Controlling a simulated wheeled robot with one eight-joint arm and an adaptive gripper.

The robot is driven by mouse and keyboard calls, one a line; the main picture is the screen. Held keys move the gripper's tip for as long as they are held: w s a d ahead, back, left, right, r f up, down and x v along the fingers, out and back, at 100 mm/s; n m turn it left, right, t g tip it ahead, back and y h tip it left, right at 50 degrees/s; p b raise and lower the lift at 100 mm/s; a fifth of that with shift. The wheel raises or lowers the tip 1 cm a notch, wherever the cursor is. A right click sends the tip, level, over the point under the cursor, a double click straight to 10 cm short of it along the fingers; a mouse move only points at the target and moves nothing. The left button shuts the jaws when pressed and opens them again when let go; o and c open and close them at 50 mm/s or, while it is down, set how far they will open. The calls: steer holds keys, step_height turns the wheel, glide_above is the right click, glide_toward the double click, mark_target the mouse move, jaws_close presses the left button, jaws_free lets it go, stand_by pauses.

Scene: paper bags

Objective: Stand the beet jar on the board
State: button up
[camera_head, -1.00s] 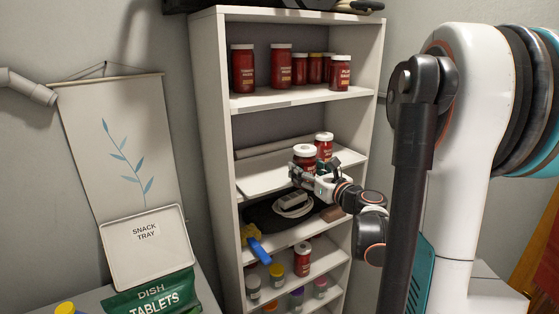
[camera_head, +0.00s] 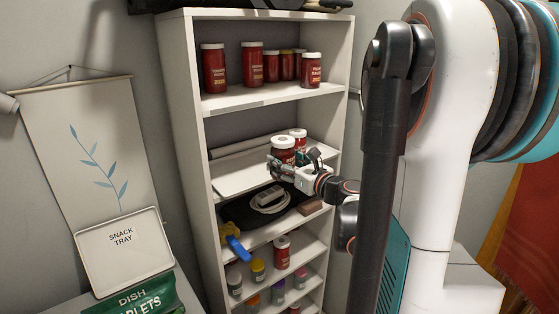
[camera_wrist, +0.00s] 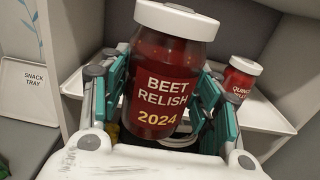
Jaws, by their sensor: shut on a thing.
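The beet jar (camera_wrist: 163,85) is red with a white lid and reads "BEET RELISH 2024" in the wrist view. My gripper (camera_head: 290,168) is shut on it, with teal-padded fingers on both sides. In the head view the beet jar (camera_head: 283,147) is at the middle shelf, in front of another white-lidded red jar. The white board (camera_head: 236,178) lies on that shelf, left of and behind my gripper; its edge also shows in the wrist view (camera_wrist: 268,118). I cannot tell whether the jar's hidden base touches the board.
The quince jar (camera_wrist: 242,78) stands close on the right in the wrist view. Several red jars (camera_head: 252,65) fill the upper shelf. Below are a dark mat with a grey coiled item (camera_head: 270,200), a blue-and-yellow tool (camera_head: 237,246) and small jars. The board's left part is clear.

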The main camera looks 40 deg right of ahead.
steer(key=s+a+r+n+y+p, duration=0.1)
steer(key=s+a+r+p, duration=0.15)
steer(key=r+p, duration=0.85)
steer(key=s+a+r+y+p, duration=0.1)
steer(key=a+r+p, duration=0.2)
steer(key=r+p, duration=0.8)
steer(key=shift+w+d+r+b, duration=0.1)
steer(key=shift+w+d+b, duration=0.2)
steer(key=shift+w, duration=3)
steer(key=shift+w+d+f+b, duration=0.1)
steer(key=shift+w+d+b, duration=0.15)
steer(key=shift+w, duration=3.05)
steer(key=shift+w+d+r+b, duration=0.1)
steer(key=shift+w+d+b, duration=0.2)
steer(key=shift+w, duration=3)
steer(key=shift+s+a+f+b, duration=0.1)
steer(key=shift+s+f+b, duration=0.05)
steer(key=shift+f+b, duration=0.55)
steer(key=o, duration=0.6)
steer(key=shift+o, duration=0.5)
steer(key=o, duration=0.6)
steer(key=shift+c, duration=0.2)
